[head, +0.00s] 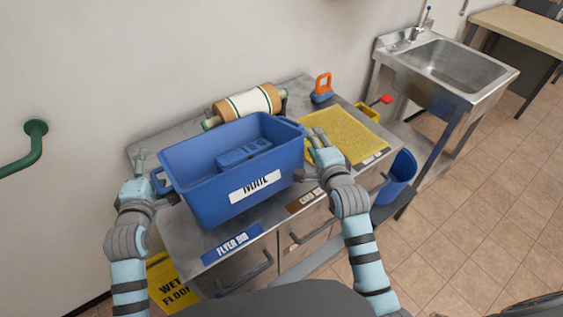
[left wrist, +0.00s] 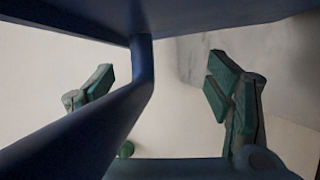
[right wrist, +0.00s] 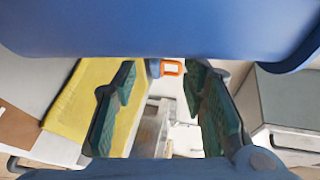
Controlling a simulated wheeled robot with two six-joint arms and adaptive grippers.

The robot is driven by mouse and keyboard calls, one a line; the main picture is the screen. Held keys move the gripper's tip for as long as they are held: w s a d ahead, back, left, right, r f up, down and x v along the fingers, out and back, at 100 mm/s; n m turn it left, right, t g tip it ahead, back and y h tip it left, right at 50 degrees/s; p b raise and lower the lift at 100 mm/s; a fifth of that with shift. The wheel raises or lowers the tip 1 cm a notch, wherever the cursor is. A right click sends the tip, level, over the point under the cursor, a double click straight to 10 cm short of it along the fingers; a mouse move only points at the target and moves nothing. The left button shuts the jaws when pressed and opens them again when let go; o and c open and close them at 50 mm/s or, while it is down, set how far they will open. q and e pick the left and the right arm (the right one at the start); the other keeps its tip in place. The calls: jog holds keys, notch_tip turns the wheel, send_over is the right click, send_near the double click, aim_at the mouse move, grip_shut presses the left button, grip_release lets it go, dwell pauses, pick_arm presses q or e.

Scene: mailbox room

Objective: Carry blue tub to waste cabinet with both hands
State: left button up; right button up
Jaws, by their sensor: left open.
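The blue tub (head: 205,195) with a white MAIL label stands upright on a metal cabinet top (head: 178,228). A smaller blue item (head: 243,152) lies inside it. My left gripper (head: 152,180) is at the tub's left end. In the left wrist view the tub's handle bar (left wrist: 143,75) runs between its spread fingers, not clamped. My right gripper (head: 312,160) is at the tub's right end. In the right wrist view its fingers (right wrist: 162,105) are spread below the tub's wall (right wrist: 160,28). I cannot make out which cabinet is the waste cabinet.
A paper roll (head: 250,103), an orange-handled tool (head: 322,88) and a yellow mat (head: 340,133) lie behind and right of the tub. A blue bin (head: 398,178) and a sink (head: 450,68) stand to the right. A yellow wet-floor sign (head: 165,285) is at front left. Tiled floor lies open at right.

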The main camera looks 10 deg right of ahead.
pick_arm(q)
jog(key=v, duration=1.2)
pick_arm(e)
jog(key=o, duration=0.8)
jog(key=v, duration=1.2)
jog(key=shift+r, duration=0.1)
